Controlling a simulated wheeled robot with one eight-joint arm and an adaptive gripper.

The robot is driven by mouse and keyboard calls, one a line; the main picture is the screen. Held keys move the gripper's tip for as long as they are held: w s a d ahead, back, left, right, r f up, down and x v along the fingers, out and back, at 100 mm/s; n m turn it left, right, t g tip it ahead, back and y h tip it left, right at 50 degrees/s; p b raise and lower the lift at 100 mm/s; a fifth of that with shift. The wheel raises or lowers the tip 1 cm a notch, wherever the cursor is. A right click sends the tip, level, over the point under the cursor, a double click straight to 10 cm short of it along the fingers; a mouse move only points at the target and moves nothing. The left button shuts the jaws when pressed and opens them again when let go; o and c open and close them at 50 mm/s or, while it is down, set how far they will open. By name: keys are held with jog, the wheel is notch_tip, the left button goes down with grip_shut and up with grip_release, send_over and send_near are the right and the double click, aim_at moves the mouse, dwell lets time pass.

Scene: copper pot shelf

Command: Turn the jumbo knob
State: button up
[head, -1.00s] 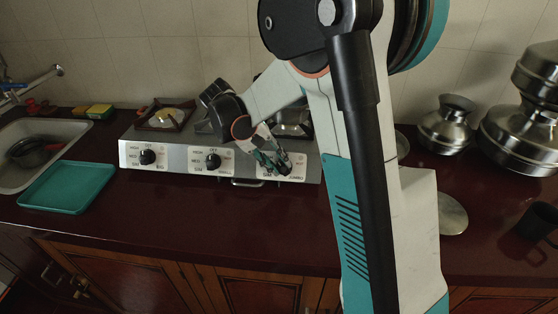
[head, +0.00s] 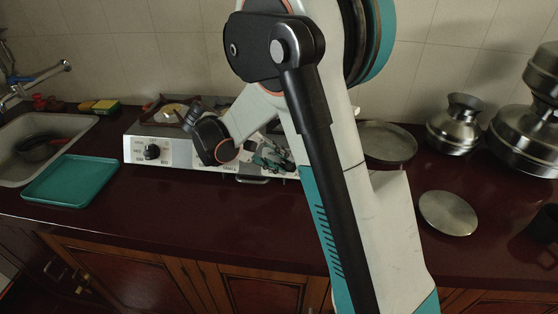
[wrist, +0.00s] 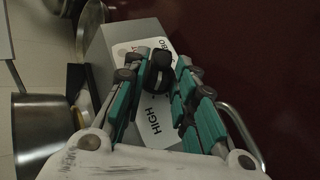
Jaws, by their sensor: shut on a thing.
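The jumbo knob (wrist: 161,74) is black and sits on the stove's white control plate, where the letters "HIGH" and part of "JUMBO" show in the wrist view. My gripper (wrist: 164,68) has its teal-and-grey fingers on either side of the knob, shut on it. In the head view my gripper (head: 275,156) is at the right end of the front of the stove (head: 185,152), and it hides the jumbo knob there. The knob's exact pointer angle cannot be read.
The left stove knob (head: 152,152) is in view; the middle one is hidden behind my arm. A teal tray (head: 70,184) lies by the sink at left. A round lid (head: 448,213), a flat pan (head: 386,142) and metal pots (head: 455,124) stand at right. Counter in front is clear.

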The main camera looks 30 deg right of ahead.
jog(key=shift+s+f, duration=0.15)
jog(key=shift+f, duration=0.05)
jog(key=o, duration=0.9)
jog(key=shift+d, duration=0.1)
jog(key=shift+r, duration=0.1)
jog(key=shift+v, duration=3.75)
